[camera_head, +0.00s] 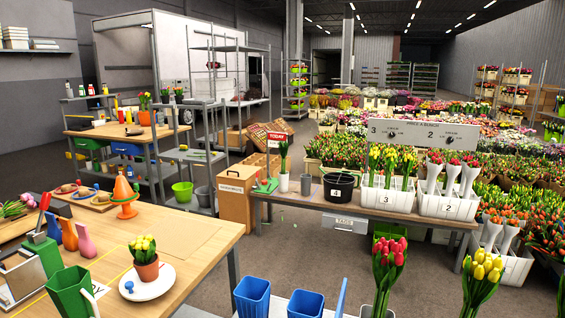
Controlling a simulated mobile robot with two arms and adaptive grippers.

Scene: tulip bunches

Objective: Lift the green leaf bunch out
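A bunch of long green leaves (283,152) stands upright on the middle bench, beside the red sign. Its lower end is in or just behind a small pale vase (284,184); I cannot tell exactly which. Crates marked 3 (386,199) and 2 (447,206) stand on the same bench. They hold white sleeves and tulips with green leaves. A red tulip bunch (389,258) and a yellow tulip bunch (482,273) stand upright at the front, their lower ends cut off by the frame. Neither of my grippers is in view.
A black bucket (339,187) and a grey cup (306,184) stand on the middle bench (417,217). Blue bins (252,297) are at the front. The left wooden table (196,232) holds a potted plant (145,262) on a white plate. Grey floor (290,250) lies open between the tables.

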